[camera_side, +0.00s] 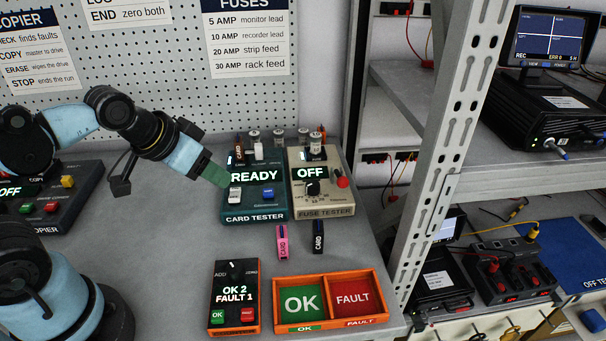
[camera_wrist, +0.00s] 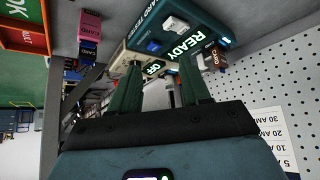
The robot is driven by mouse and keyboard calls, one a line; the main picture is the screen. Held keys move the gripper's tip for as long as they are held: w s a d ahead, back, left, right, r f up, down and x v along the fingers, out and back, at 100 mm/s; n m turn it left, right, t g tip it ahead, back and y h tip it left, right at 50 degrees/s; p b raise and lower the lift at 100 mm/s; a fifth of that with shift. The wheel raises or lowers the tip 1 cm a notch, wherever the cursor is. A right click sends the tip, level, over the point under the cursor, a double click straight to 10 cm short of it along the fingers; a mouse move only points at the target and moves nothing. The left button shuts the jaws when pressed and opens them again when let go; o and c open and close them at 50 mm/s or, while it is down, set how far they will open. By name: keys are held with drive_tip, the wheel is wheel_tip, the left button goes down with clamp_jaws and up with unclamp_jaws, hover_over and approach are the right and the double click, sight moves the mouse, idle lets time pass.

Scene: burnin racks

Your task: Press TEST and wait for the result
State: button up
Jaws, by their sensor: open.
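The card tester (camera_side: 255,205) is a dark teal box on the bench with a lit display reading READY. It has a white button (camera_side: 235,195) and a blue button (camera_side: 268,193); their labels are too small to read. A brown card (camera_side: 239,148) stands upright at the tester's back left, and it shows in the wrist view too (camera_wrist: 216,60). My gripper (camera_side: 243,176) is beside the left end of the READY display, above the white button. In the wrist view its two green fingers (camera_wrist: 160,68) are apart with nothing between them. Contact with the tester cannot be told.
A beige fuse tester (camera_side: 322,203) reading OFF stands close on the right. A counter box (camera_side: 234,313) reads OK 2, FAULT 1. An orange tray (camera_side: 330,321) has empty OK and FAULT bays. A rack post (camera_side: 440,160) rises right.

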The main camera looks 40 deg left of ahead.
clamp_jaws()
idle(1.5)
